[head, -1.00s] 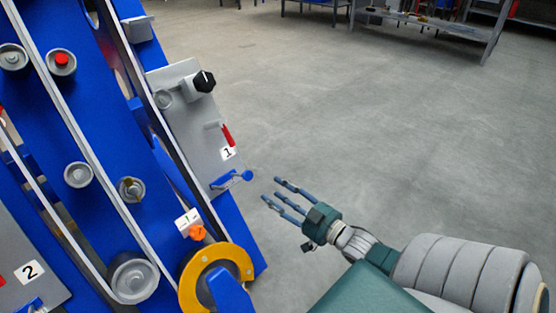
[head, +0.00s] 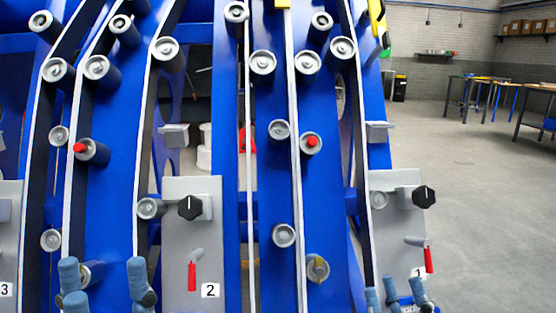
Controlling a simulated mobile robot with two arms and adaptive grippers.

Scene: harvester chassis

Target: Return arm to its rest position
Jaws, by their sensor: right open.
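My left gripper (head: 104,275) is at the bottom left edge of the head view.
The blue harvester chassis (head: 207,100) with grey rollers fills the left and middle. Panel 2 (head: 177,240) has a black knob (head: 190,207) and a red-handled lever (head: 192,275). Panel 1 also has a black knob (head: 424,197) and red-handled lever (head: 429,259). Open floor (head: 480,190) lies right.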

